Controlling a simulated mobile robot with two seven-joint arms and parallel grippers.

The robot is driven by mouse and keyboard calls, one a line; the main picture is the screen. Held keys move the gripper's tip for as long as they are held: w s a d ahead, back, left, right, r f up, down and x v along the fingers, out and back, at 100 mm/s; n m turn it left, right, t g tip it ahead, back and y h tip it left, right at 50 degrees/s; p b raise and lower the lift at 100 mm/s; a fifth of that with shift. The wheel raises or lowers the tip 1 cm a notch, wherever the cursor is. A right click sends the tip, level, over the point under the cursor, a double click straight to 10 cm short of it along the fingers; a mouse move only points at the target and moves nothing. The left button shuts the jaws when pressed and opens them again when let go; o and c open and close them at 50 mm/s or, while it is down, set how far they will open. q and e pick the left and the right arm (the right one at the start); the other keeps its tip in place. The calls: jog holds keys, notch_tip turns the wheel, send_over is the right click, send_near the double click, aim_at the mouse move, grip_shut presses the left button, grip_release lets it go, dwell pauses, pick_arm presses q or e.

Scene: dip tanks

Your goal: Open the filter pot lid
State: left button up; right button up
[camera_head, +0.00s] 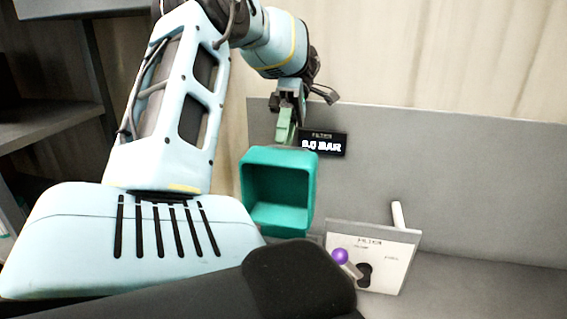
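A teal, box-shaped thing (308,192) with rounded edges stands in the middle of the view, its hollow side facing me. I cannot tell whether it is the filter pot or its lid. My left gripper (286,132) is just above and behind its top edge, with greenish fingers pointing down. The fingertips are partly hidden by the teal top edge, so I cannot tell whether they touch or grip it. A black display (323,143) behind it reads "FILTER 0.0 BAR". My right gripper is not in view.
A white panel marked "FILTER" (397,251) stands at the lower right, with a purple-knobbed lever (340,257) and a dark slot. A white rod (398,215) sticks up behind it. A grey back panel (450,175) rises behind. The grey surface at the far right is clear.

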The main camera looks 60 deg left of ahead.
aim_at(284, 165)
pick_arm(q)
jog(key=shift+d+r, duration=0.3)
jog(key=shift+r, duration=0.2)
jog(key=s+d, duration=0.2)
jog(key=d, duration=0.2)
jog(key=s+d+r, duration=0.1)
jog(key=s+d, duration=0.2)
jog(key=d, duration=0.2)
jog(key=s+d, duration=0.2)
jog(key=d, duration=0.2)
jog(key=shift+s+d+r, duration=0.15)
jog(key=shift+d, duration=0.2)
